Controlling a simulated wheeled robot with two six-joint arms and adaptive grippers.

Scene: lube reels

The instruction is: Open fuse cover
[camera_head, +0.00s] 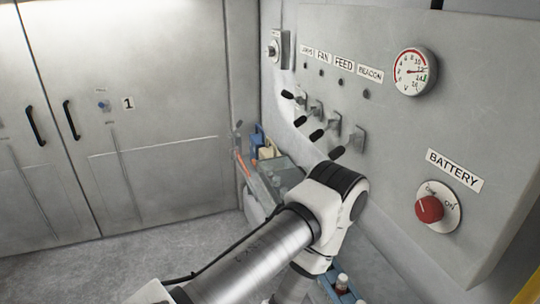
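No part that I can pick out as a fuse cover shows in the head view. A grey control panel (390,125) fills the right side, with a row of black-tipped toggle levers (317,134) under several labels. A round gauge (414,72) sits at its upper right. A red rotary battery knob (429,209) is at its lower right, under a BATTERY label (454,171). One of my arms reaches in from the bottom and bends in front of the panel's lower left part. Neither gripper is in view.
Grey cabinet doors (150,105) with black handles (71,120) stand at the left, one marked 1. A clear bin (262,185) with bottles is behind my arm, and a blue tray (340,288) with bottles is below it. Grey floor (110,265) lies open at lower left.

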